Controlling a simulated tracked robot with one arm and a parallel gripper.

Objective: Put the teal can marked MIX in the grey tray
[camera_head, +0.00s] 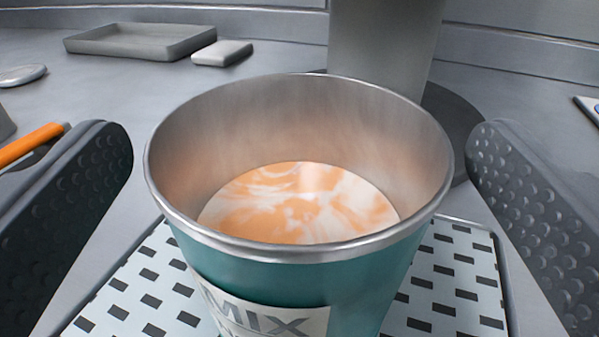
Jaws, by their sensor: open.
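The teal can (360,275) stands upright in the middle of the view, with a pale label reading MIX on its near side. It is open at the top and holds swirled orange and white contents. It stands over a white plate with dark slots (455,280); its base is out of view. My gripper (300,215) is open, with one dark dimpled finger on each side of the can and a visible gap on both sides. The grey tray (140,41) lies on the grey surface at the back left, and it looks empty.
A grey cylindrical column (383,45) on a dark round base stands just behind the can. A small pale block (222,53) lies beside the tray. A round metal disc (22,75) and an orange-handled item (32,145) are at left. The surface between can and tray is mostly clear.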

